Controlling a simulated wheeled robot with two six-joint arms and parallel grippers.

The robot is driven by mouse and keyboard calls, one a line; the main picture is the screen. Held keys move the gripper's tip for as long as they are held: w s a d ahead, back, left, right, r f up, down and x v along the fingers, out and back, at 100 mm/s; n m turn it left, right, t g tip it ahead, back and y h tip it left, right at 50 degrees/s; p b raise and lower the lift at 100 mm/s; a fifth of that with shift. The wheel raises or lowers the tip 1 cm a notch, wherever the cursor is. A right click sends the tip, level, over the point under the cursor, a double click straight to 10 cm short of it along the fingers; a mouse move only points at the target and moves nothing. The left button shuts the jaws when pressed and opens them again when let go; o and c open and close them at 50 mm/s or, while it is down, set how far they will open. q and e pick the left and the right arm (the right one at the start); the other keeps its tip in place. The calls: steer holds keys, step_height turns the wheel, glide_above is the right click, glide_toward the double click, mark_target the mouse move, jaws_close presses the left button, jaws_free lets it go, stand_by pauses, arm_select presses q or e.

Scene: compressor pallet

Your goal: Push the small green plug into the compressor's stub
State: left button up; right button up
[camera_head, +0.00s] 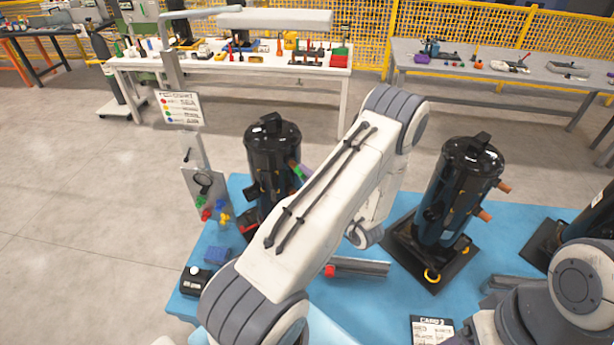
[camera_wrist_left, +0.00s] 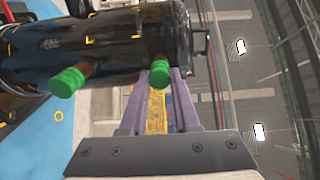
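The black compressor (camera_head: 272,150) stands upright at the left of the blue table, partly hidden by my left arm. It lies across the top of the left wrist view (camera_wrist_left: 110,45). The small green plug (camera_wrist_left: 160,78) sits between the fingertips of my left gripper (camera_wrist_left: 160,85), at the compressor's side near its top end. It also shows in the head view (camera_head: 297,172). The purple fingers look closed on it. How deep it sits in the stub is hidden. Another green plug (camera_wrist_left: 67,82) caps a second copper stub (camera_wrist_left: 84,69). My right gripper is out of view.
A second compressor (camera_head: 460,190) with bare copper stubs stands to the right. A sign stand (camera_head: 196,150) and colored plugs (camera_head: 222,220) are at the left. A rail with a red end (camera_head: 360,268) lies on the blue table (camera_head: 300,290).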

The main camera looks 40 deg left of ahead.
arm_select(q)
steer(key=o, duration=0.4)
